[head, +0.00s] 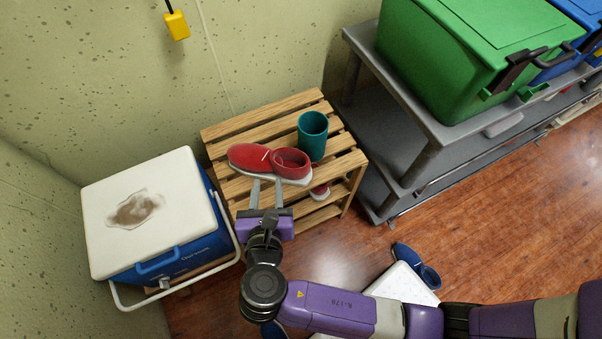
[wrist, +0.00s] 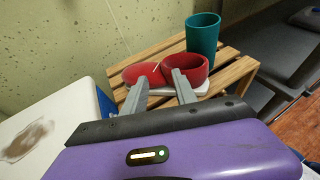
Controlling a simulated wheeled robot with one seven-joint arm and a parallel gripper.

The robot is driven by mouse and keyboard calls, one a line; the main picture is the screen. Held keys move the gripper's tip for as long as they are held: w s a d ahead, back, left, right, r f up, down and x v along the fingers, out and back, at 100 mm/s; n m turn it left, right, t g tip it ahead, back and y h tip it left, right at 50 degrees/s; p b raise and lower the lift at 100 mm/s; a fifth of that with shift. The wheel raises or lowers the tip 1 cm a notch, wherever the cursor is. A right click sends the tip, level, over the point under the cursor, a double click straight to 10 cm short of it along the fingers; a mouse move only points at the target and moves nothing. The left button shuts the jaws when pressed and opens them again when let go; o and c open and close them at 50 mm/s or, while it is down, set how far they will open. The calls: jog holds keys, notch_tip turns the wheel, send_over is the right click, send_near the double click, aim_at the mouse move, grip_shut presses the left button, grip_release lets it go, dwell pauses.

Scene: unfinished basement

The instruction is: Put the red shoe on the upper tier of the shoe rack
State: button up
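The red shoe (head: 250,157), with a white sole, appears to lie on the slatted top of the wooden shoe rack (head: 222,132), its round opening to the right. It also shows in the wrist view (wrist: 199,75). My gripper (head: 267,181) is at the shoe's near side. Its two fingers (wrist: 158,81) are spread apart and overlap the shoe in the wrist view; contact is hard to tell. A teal cup (head: 313,137) stands upright just behind the shoe's right end. Another red shoe (head: 320,191) shows partly on the tier below.
A blue and white cooler (head: 110,239) stands left of the rack. A grey shelf cart (head: 424,170) with a green bin (head: 455,70) stands to the right. A blue shoe (head: 417,268) lies on the wood floor.

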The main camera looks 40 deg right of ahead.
jog(key=s+d+f+m+y, duration=0.2)
jog(key=s+f+m+y, duration=0.1)
jog(key=s+m, duration=0.3)
jog(key=s+d+f+m+y, duration=0.25)
jog(key=s+m+y, duration=0.2)
jog(key=s, duration=0.35)
jog(key=s+r+m+t, duration=0.1)
jog(key=s+r+m, duration=0.6)
jog(key=m, duration=0.2)
jog(key=shift+d+y, duration=0.15)
jog(key=shift+y, duration=0.3)
jog(key=s+d+r+m+t, duration=0.1)
jog(key=r+m, duration=0.2)
jog(key=r, duration=0.1)
jog(key=s+r+m+t, duration=0.1)
jog(key=r+m, duration=0.2)
jog(key=s+d+r+m+h, duration=0.1)
jog(key=s+r+m, duration=0.1)
jog(key=r+m, duration=0.1)
jog(key=shift+d+r+m+t, duration=0.3)
jog(key=shift+r+m+t, duration=0.1)
jog(key=shift+r, duration=0.4)
jog(key=shift+c, duration=0.3)
jog(key=shift+w, duration=0.1)
jog(key=shift+d, duration=0.1)
